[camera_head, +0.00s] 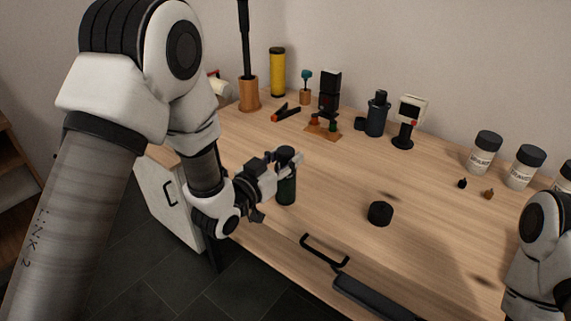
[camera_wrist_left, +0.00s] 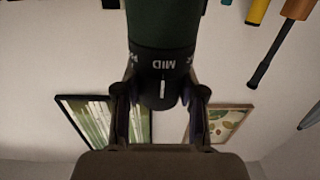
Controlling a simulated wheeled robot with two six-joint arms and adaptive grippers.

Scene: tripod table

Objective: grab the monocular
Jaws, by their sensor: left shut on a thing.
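The monocular (camera_head: 287,190) is a dark green upright cylinder near the table's front left. Its black ring, marked "MID", shows in the left wrist view (camera_wrist_left: 162,64). My left gripper (camera_head: 284,160) is shut around its black upper end, with one finger on each side in the left wrist view (camera_wrist_left: 161,98). I cannot tell whether its base touches the table. My right arm (camera_head: 540,250) shows at the lower right edge, but its gripper is out of view.
The wooden table (camera_head: 330,185) has free room around a black round piece (camera_head: 380,213). A drawer handle (camera_head: 325,251) is at the front.

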